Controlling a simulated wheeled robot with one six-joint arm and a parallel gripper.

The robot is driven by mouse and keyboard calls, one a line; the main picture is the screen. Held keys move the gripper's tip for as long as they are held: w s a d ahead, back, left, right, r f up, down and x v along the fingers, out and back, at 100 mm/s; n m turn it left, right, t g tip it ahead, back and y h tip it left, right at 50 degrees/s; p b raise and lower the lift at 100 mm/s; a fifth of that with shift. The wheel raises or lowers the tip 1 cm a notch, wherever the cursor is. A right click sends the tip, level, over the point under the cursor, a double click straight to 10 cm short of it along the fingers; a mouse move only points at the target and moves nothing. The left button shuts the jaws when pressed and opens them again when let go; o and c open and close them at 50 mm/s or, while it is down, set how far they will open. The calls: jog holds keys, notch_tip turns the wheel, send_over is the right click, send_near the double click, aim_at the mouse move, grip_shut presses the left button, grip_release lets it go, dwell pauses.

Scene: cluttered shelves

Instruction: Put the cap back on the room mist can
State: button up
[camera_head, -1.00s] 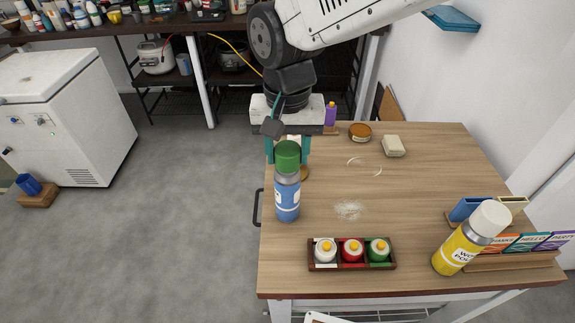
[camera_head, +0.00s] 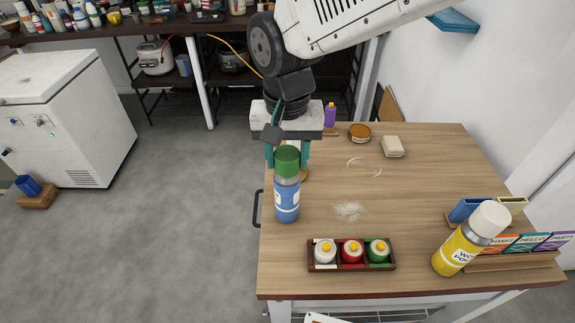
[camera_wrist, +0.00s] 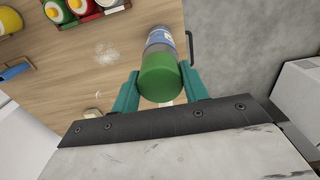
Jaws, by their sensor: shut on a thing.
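The room mist can (camera_head: 286,200) is blue with a pale label and stands upright near the table's left edge. The green cap (camera_head: 287,160) is on top of it, with a grey shoulder showing just below. My gripper (camera_head: 287,165) is shut on the cap, one teal finger on each side. In the wrist view the cap (camera_wrist: 161,80) lies between the fingers and hides part of the can (camera_wrist: 160,40). I cannot tell whether the cap is fully seated.
A tray (camera_head: 352,268) of small white, red and green bottles stands in front. A yellow can (camera_head: 460,250) with a white cap is at the right, near a card rack (camera_head: 515,262). A brown round tin (camera_head: 360,132) and a pale block (camera_head: 393,146) are behind. The table's middle is mostly clear.

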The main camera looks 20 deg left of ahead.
aim_at(288, 154)
jog(key=o, duration=1.1)
jog(key=shift+c, duration=0.2)
notch_tip(288, 154, up, 8)
jog(key=shift+f, duration=0.15)
jog(key=shift+n, duration=0.3)
jog(key=s+d+m, duration=0.2)
jog(key=s+d, duration=0.3)
jog(key=d, duration=1.4)
jog(key=s+d+m+t, duration=0.1)
jog(key=s+d, duration=0.5)
jog(key=d, duration=1.3)
jog(key=shift+s+d+m, duration=0.15)
jog(key=shift+s+m, duration=0.1)
jog(key=shift+m, duration=0.15)
